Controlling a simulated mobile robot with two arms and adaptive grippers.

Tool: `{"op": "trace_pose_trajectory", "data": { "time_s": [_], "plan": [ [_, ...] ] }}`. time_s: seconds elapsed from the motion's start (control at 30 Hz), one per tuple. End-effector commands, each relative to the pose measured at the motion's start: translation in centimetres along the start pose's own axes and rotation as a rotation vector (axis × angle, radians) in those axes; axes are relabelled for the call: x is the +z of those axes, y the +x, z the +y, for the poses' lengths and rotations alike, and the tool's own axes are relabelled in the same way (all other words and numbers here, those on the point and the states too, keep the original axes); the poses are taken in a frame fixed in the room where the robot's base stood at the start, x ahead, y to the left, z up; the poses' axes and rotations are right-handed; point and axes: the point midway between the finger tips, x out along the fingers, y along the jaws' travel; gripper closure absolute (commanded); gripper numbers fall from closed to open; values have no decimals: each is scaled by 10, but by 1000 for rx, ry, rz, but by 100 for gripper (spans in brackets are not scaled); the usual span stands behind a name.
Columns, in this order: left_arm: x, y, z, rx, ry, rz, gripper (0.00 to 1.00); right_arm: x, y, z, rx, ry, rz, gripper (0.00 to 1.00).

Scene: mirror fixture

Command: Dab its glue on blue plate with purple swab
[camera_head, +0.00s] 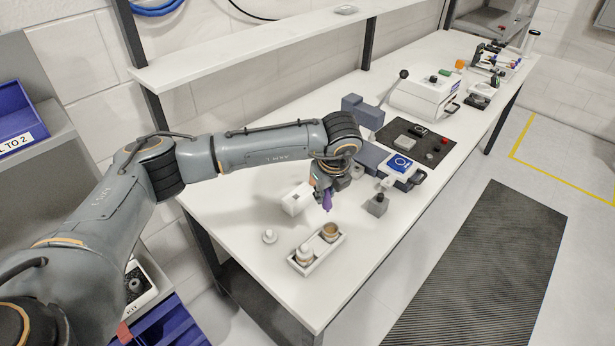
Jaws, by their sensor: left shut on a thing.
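My left gripper (324,186) is shut on the purple swab (327,201), which points down above the white bench. The blue plate (400,162) sits in a dark grey fixture (372,157) to the right of the gripper, apart from the swab. Two small pots stand in a white tray (318,262) nearer me, below the swab in the picture. The far pot (330,231) looks open with brown inside; the near pot (304,254) has a pale top. I cannot tell which glue each holds. My right gripper is not in view.
A small white lid-like piece (270,237) lies left of the tray. A white box (294,200) and a grey block with a knob (377,204) stand near the gripper. A dark mat (424,147) and white machine (420,98) are farther back. The bench front is clear.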

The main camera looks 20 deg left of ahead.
Motion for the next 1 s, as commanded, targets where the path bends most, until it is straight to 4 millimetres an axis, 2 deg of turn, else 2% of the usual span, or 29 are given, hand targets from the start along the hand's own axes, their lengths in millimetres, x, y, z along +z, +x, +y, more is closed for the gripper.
{"op": "trace_pose_trajectory", "data": {
  "time_s": [0.1, 0.3, 0.43, 0.57, 0.7, 0.83, 1.0],
  "plan": [
    [-2, 4, -2, -2, -2, 0, 100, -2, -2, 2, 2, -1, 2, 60],
    [-6, 16, -1, -2, -1, 1, 100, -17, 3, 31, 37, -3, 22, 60],
    [-10, 29, 1, 0, -1, 1, 100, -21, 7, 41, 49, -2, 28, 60],
    [-14, 43, 3, 0, -1, 1, 100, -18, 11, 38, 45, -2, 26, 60],
    [-17, 54, 4, -1, -1, 1, 100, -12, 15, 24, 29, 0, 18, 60],
    [-19, 59, 4, -1, -1, 1, 100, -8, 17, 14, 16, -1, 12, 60],
    [-19, 59, 4, -2, -2, 1, 100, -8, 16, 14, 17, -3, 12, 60]
  ]
}}
